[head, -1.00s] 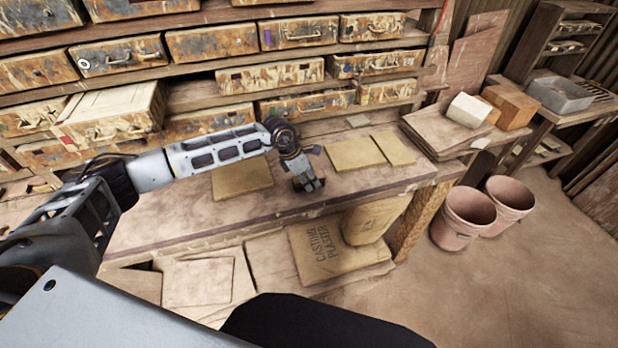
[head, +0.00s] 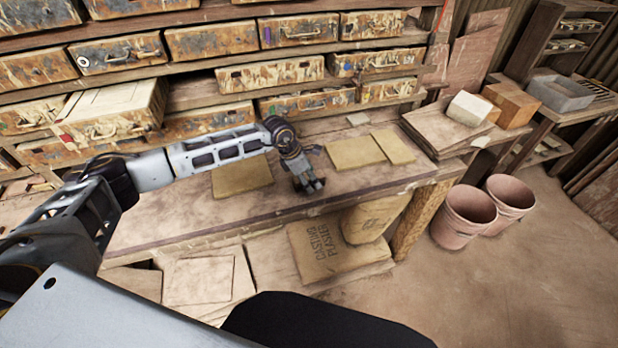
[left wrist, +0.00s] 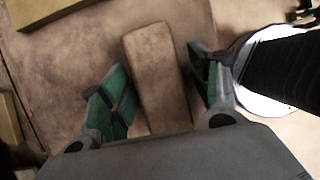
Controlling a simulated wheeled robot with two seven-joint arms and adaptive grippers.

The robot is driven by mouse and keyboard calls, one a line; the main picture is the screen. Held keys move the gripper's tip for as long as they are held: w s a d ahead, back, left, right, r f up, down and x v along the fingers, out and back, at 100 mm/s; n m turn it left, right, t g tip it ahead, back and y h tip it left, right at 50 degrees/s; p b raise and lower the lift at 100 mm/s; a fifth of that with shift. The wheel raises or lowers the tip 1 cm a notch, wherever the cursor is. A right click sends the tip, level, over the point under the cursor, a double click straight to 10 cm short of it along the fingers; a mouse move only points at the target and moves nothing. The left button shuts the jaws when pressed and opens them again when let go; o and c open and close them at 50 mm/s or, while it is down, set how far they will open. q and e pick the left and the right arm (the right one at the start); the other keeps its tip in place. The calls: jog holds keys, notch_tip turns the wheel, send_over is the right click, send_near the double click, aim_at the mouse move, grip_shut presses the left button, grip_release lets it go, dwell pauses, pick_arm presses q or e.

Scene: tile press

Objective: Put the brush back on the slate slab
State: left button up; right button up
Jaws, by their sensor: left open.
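A brown, block-shaped thing, which looks like the brush (left wrist: 158,75), lies on the bench in the left wrist view. My left gripper (left wrist: 163,88) is open, with a green-padded finger on each side of it and gaps between. In the head view my left gripper (head: 312,186) points down over the front part of the bench, and the brush cannot be made out there. Flat tan slabs lie to its left (head: 241,179) and behind it (head: 354,153). I cannot tell which one, if any, is the slate slab. My right gripper is not in view.
The wooden bench (head: 190,215) has bare room left and right of the gripper. A narrower tan slab (head: 394,147) lies to the right. Drawers fill the shelves behind, and one wide drawer (head: 110,112) sticks out. Two pink buckets (head: 463,218) stand on the floor.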

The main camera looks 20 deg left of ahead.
pick_arm(q)
jog(key=shift+r, duration=0.1)
jog(key=shift+r, duration=0.15)
jog(key=b+v, duration=0.1)
jog(key=v, duration=1)
jog(key=shift+a+r, duration=0.2)
jog(key=shift+r, duration=0.1)
jog(key=shift+s, duration=0.15)
jog(key=shift+a, duration=0.1)
